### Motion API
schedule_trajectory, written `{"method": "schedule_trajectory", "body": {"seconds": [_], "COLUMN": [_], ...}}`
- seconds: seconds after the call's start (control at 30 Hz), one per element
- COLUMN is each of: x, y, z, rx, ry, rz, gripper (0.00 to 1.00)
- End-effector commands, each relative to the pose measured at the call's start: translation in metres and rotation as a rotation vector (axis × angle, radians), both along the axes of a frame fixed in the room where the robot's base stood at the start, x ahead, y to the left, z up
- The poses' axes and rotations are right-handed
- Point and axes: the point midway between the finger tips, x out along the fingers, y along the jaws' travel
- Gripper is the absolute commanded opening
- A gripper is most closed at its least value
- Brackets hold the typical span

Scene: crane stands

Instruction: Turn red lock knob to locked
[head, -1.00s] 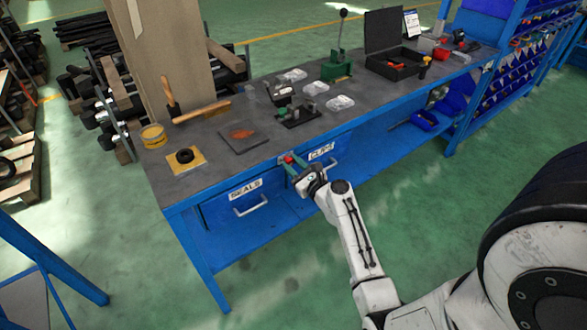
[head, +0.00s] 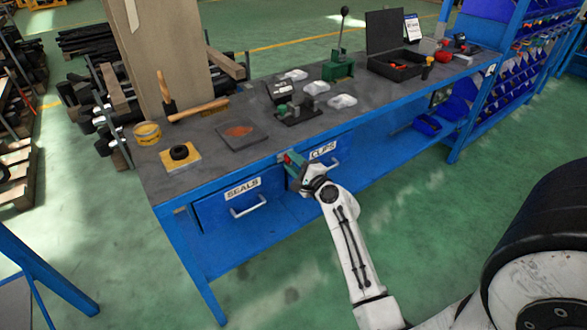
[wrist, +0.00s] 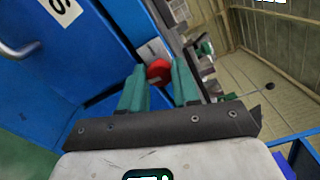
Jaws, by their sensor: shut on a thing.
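The red lock knob (wrist: 159,71) sits on the blue bench front, between the SEALS drawer (head: 228,205) and the CLIPS drawer (head: 330,163). It shows small in the head view (head: 286,158). My gripper (wrist: 159,80) has its green fingers on either side of the knob, shut on it. In the head view my gripper (head: 292,161) is at the bench edge, and its fingers partly hide the knob. A pale plate (wrist: 153,50) lies behind the knob; I cannot read any mark on it.
The bench top (head: 222,117) carries a yellow tin (head: 147,134), a mallet (head: 198,110), a green lever press (head: 338,70) and an open black case (head: 398,62). A drawer handle (head: 248,207) sticks out left of my gripper. The green floor before the bench is clear.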

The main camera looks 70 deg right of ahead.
Motion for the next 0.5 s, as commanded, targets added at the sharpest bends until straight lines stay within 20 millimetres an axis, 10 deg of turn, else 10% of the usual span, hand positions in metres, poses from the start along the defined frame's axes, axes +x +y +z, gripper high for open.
{"method": "schedule_trajectory", "body": {"seconds": [0.5], "x": [0.0005], "y": [0.0007], "z": [-0.0055], "rx": [-0.418], "ry": [0.256], "rz": [0.002], "gripper": [0.00]}}
